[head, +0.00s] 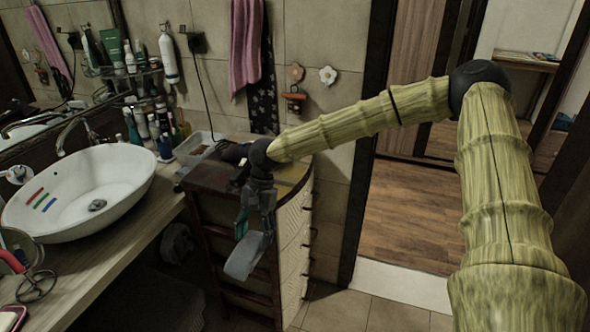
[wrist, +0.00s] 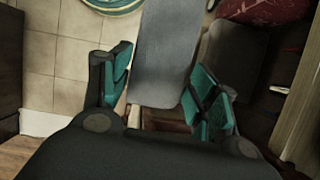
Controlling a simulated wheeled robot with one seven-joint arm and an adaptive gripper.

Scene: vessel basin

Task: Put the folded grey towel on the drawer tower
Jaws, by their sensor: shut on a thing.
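The folded grey towel (head: 245,260) hangs below my gripper (head: 254,222) in the head view, tilted. My gripper is shut on it. In the wrist view the towel (wrist: 166,50) runs up between the two teal-padded fingers (wrist: 160,88). The drawer tower (head: 294,232) stands against the tiled wall, with a dark wooden top and a pale patterned front. In the head view the towel is below the level of the tower top and overlaps the tower's near side. I cannot tell whether the towel touches it. My wrist and gripper hide part of the tower top.
A clear box (head: 198,146) and dark items occupy the left and back of the tower top. Its right part looks barer. A white basin (head: 90,190) sits on the wooden counter (head: 125,225) at left, with several bottles behind. A doorway opens at right.

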